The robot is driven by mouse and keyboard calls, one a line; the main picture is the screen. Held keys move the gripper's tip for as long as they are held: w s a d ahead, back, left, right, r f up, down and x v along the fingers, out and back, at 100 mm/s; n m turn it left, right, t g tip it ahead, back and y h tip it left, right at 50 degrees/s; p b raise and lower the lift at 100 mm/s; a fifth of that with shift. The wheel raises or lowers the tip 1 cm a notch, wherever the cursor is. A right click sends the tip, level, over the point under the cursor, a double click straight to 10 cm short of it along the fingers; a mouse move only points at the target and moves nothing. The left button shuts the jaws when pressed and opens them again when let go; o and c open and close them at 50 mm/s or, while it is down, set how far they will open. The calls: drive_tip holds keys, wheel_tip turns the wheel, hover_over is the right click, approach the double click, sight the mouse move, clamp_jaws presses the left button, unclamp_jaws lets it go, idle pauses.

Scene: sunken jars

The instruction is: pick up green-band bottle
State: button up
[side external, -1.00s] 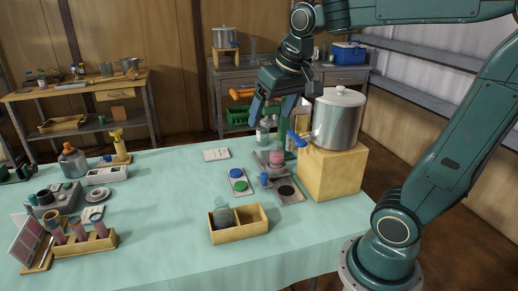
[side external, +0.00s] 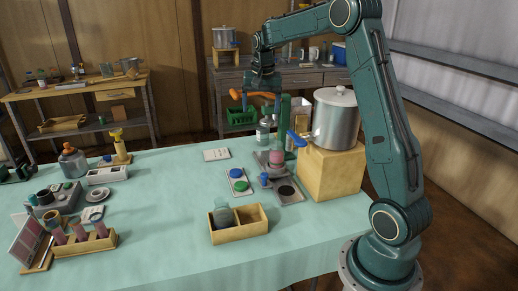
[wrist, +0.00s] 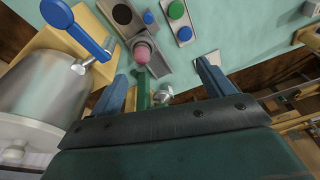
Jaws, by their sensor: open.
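My gripper (side external: 263,106) is open and points down over the far edge of the cloth-covered table. Its two blue fingers also show, spread apart, in the wrist view (wrist: 163,82). A grey bottle with a pale top (side external: 263,132) stands below it at the table's far side, beside a green post (side external: 284,122). In the wrist view a small silvery top (wrist: 163,96) shows between the fingers, next to the green post. Another greyish bottle (side external: 223,217) stands in a wooden box (side external: 240,233). I cannot make out a green band on either bottle.
A large lidded pot (side external: 335,118) stands on a wooden block (side external: 332,172) at right, with a blue-handled lever (side external: 297,139) beside it. A device with a pink piece (side external: 276,157) and a button panel (side external: 239,182) stand nearby.

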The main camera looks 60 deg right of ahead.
sight(276, 144)
drive_tip(key=d+f+m+g, duration=0.1)
drive_tip(key=d+f+m, duration=0.2)
drive_tip(key=d+f, duration=0.7)
drive_tip(key=d, duration=0.2)
drive_tip(key=shift+w+d+f+m, duration=0.2)
drive_tip(key=shift+d+f+m, duration=0.15)
drive_tip(key=shift+m, duration=0.05)
drive_tip(key=shift+w+d+f, duration=0.1)
drive_tip(key=shift+d+f, duration=0.05)
drive_tip(key=shift+f, duration=1.25)
drive_tip(key=shift+s+d+f, duration=0.1)
drive_tip(key=shift+d+f, duration=0.1)
drive_tip(key=shift+f, duration=1.25)
drive_tip(key=shift+w+d+f, duration=0.1)
drive_tip(key=shift+d+f, duration=0.05)
drive_tip(key=shift+f, duration=1.25)
drive_tip(key=shift+d+f, duration=0.2)
drive_tip(key=shift+f, duration=1.1)
drive_tip(key=shift+d+f, duration=0.2)
drive_tip(key=shift+f, duration=1.05)
drive_tip(key=c, duration=1.4)
